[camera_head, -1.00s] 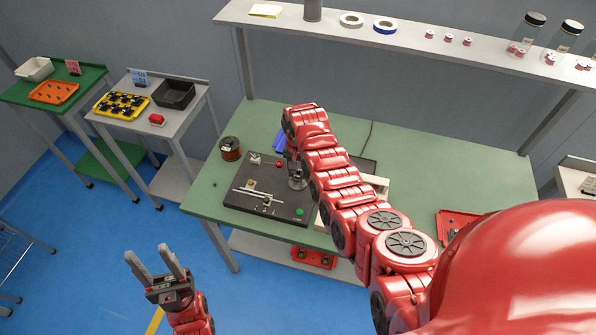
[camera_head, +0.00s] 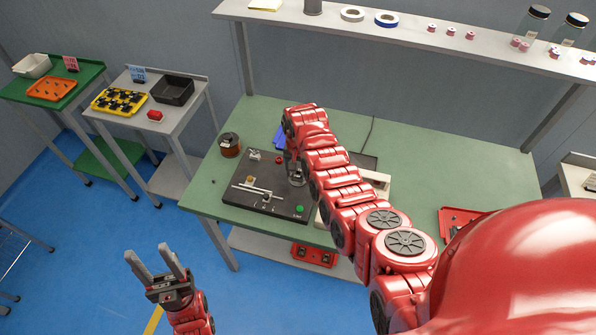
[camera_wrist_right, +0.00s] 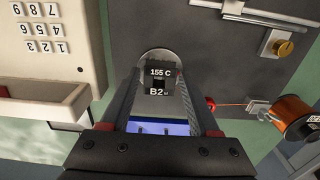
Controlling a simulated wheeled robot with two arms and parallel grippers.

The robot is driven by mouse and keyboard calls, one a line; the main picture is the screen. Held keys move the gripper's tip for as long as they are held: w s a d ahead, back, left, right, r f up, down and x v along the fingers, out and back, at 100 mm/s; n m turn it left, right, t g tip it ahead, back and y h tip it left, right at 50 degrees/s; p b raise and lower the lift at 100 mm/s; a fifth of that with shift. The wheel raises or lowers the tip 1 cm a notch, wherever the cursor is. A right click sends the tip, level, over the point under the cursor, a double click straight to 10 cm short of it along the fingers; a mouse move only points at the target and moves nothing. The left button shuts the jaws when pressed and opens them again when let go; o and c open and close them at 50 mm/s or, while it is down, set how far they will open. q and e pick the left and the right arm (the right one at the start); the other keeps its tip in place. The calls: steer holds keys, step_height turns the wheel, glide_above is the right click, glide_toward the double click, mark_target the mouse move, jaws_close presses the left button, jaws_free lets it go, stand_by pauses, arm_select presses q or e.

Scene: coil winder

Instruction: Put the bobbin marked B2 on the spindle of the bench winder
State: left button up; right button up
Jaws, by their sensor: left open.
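The dark bobbin marked B2 (camera_wrist_right: 158,76) shows in the right wrist view with the labels "155 C" and "B2" facing the camera. My right gripper (camera_wrist_right: 160,84) has its fingertips on either side of it and looks shut on it. A round grey disc on the bench winder is behind the bobbin. The bench winder (camera_head: 265,203) is a dark plate on the green bench, with a guide rod and a green button. My right arm hides part of it. I cannot tell whether the bobbin is around the spindle. My left gripper (camera_head: 160,262) is open and empty above the floor.
A copper wire spool (camera_head: 229,145) stands at the bench's left, its wire leading towards the winder. A cream keypad unit (camera_wrist_right: 55,50) is close beside my right gripper. A yellow tray (camera_head: 120,102) of black bobbins and a black bin (camera_head: 172,89) stand on the grey side table.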

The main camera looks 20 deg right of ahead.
steer(key=shift+o, duration=1.1)
steer(key=shift+r+b, duration=0.3)
steer(key=shift+r, duration=0.2)
step_height(320, 180, up, 4)
steer(key=shift+w+b, duration=0.1)
steer(key=shift+b, duration=0.8)
step_height(320, 180, up, 12)
steer(key=p, duration=0.7)
steer(key=shift+r, duration=0.2)
